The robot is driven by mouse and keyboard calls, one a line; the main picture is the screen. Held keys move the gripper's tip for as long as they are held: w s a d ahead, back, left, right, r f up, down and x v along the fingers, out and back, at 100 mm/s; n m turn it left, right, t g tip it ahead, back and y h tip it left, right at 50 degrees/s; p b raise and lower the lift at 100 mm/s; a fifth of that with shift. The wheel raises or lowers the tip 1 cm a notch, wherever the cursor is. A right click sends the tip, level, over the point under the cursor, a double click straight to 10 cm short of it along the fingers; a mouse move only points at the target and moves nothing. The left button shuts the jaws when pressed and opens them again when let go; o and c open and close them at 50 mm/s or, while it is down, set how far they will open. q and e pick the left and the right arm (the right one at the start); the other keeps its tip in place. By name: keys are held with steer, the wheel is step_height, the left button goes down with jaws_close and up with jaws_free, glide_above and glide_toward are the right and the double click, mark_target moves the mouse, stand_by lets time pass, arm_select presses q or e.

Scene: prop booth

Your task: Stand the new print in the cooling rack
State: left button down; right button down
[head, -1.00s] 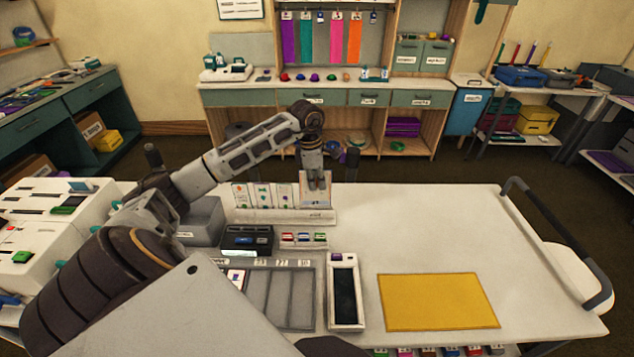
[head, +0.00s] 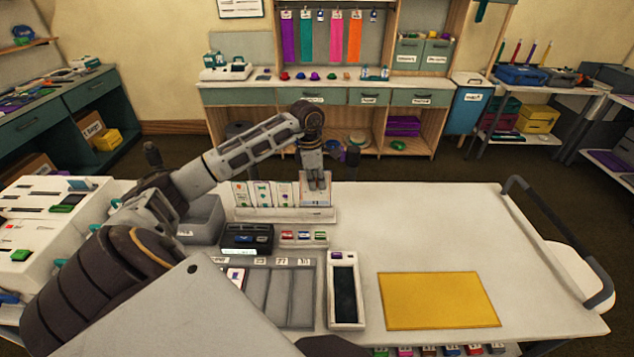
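The cooling rack (head: 270,215) is a low white stand at the back edge of the white worktop. Several picture cards (head: 261,194) stand upright in its left part. The new print (head: 317,201) is upright at the rack's right end, with its lower part showing. My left gripper (head: 317,187) points down over this print, its fingers overlapping the upper part and seemingly closed on it. The print's lower edge is at the rack; whether it is fully seated is too small to tell. My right gripper is out of view.
A yellow mat (head: 440,301) lies on the clear right half of the worktop. A white tray with a dark inset (head: 345,290), a grey sectioned tray (head: 279,295) and a black box (head: 247,238) stand in front of the rack. White machines (head: 40,225) fill the left.

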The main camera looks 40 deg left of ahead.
arm_select(q)
steer(key=shift+f+b, duration=0.3)
steer(key=shift+f, duration=0.15)
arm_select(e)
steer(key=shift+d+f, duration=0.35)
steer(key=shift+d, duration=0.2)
arm_select(q)
steer(key=shift+f+b, duration=0.55)
steer(key=shift+f, duration=0.25)
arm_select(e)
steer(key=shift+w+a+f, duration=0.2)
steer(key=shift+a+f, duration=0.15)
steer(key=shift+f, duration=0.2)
arm_select(q)
steer(key=shift+f, duration=0.1)
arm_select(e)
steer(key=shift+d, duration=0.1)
arm_select(q)
steer(key=shift+f+b, duration=0.3)
steer(key=shift+f, duration=0.2)
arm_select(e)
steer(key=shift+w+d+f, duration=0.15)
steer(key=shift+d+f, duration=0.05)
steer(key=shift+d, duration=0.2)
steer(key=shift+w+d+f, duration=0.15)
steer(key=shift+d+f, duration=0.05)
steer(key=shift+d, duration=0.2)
